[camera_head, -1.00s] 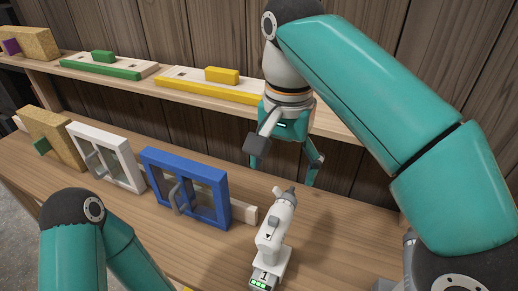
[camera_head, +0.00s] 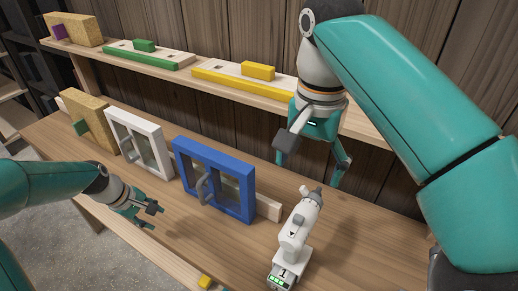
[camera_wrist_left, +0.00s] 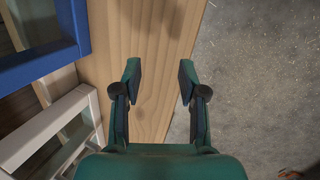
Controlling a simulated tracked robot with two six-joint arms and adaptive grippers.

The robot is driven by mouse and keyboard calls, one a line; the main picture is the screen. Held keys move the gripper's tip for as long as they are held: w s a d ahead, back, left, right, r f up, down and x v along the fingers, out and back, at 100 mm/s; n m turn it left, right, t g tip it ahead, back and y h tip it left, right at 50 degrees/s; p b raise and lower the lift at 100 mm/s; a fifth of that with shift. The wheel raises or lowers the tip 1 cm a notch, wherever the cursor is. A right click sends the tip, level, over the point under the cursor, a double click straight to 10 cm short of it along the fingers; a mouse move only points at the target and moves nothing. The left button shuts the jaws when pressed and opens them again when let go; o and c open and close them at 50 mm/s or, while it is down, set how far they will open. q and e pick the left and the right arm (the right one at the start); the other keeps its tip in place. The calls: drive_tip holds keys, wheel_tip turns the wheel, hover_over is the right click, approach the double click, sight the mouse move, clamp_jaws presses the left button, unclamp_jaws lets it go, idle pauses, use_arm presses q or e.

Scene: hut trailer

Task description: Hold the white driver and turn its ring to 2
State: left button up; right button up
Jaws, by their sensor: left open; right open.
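The white driver (camera_head: 296,236) stands upright on the workbench, right of the blue frame. Its grey nose points up and away, and a label with a 1 and green lights shows at its base. The ring's setting is too small to tell. My right gripper (camera_head: 312,160) is open and empty above and behind the driver, fingers pointing down. My left gripper (camera_head: 152,216) is open and empty at the bench's front edge, left of the driver and in front of the blue frame. In the left wrist view my open left fingers (camera_wrist_left: 160,92) have only bench edge and floor below.
A blue frame (camera_head: 246,189) and a white frame (camera_head: 143,142), both with handles, stand on the workbench (camera_head: 190,240). A cork-coloured block (camera_head: 90,121) stands further left. The shelf (camera_head: 195,78) behind holds green and yellow block boards. Grey floor lies at front left.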

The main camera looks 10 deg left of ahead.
sight(299, 216)
use_arm(q)
drive_tip(key=w+d+r+m+t, duration=0.1)
drive_tip(key=w+d+r+t, duration=0.1)
drive_tip(key=w+r, duration=1.15)
drive_tip(key=d+r, duration=0.1)
drive_tip(key=d, duration=0.2)
drive_tip(key=d+r+g+h, duration=0.1)
drive_tip(key=d, duration=0.2)
drive_tip(key=w+d+r+h, duration=0.1)
drive_tip(key=d+r, duration=0.1)
drive_tip(key=d, duration=0.2)
drive_tip(key=shift+w+r, duration=0.1)
drive_tip(key=shift+n+g+h, duration=0.5)
drive_tip(key=shift+g+h, duration=0.2)
drive_tip(key=shift+g, duration=0.1)
drive_tip(key=d, duration=0.4)
drive_tip(key=shift+d+r, duration=0.25)
drive_tip(key=shift+d, duration=0.15)
drive_tip(key=s+d+r+g+h, duration=0.1)
drive_tip(key=s+d+g, duration=0.1)
drive_tip(key=d, duration=0.5)
drive_tip(key=s+d+r+n+g, duration=0.1)
drive_tip(key=s+d+r+g, duration=0.1)
drive_tip(key=d, duration=0.6)
drive_tip(key=shift+s+r+g+h, duration=0.25)
drive_tip(key=shift+s+g+h, duration=0.15)
drive_tip(key=shift+s+g, duration=0.2)
use_arm(e)
wheel_tip(299, 216, down, 17)
drive_tip(key=shift+r, duration=0.1)
